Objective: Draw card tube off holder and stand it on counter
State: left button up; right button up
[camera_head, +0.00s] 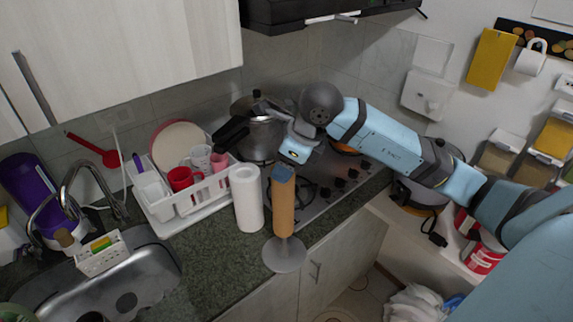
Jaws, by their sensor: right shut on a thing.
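The card tube (283,208) is a tall brown cylinder standing nearly upright at the front of the counter. The holder (284,256) shows as a round grey base plate under the tube; its post is hidden. The plate overlaps the counter's front edge in the picture. My right gripper (284,173) reaches down from the upper right and is shut on the tube at its top end. The fingertips are small and hard to make out. The tube's lower end is close to the plate; I cannot tell whether they touch. My left gripper is out of view.
A white roll (247,200) stands on the counter (213,258) just left of the tube. A white dish rack (190,207) and a sink (150,275) lie further left. A stove (335,175) with a pressure cooker (262,135) is behind. Some counter in front of the rack is clear.

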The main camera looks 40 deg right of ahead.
jog(key=shift+r+p, duration=1.15)
jog(key=shift+r, duration=7.05)
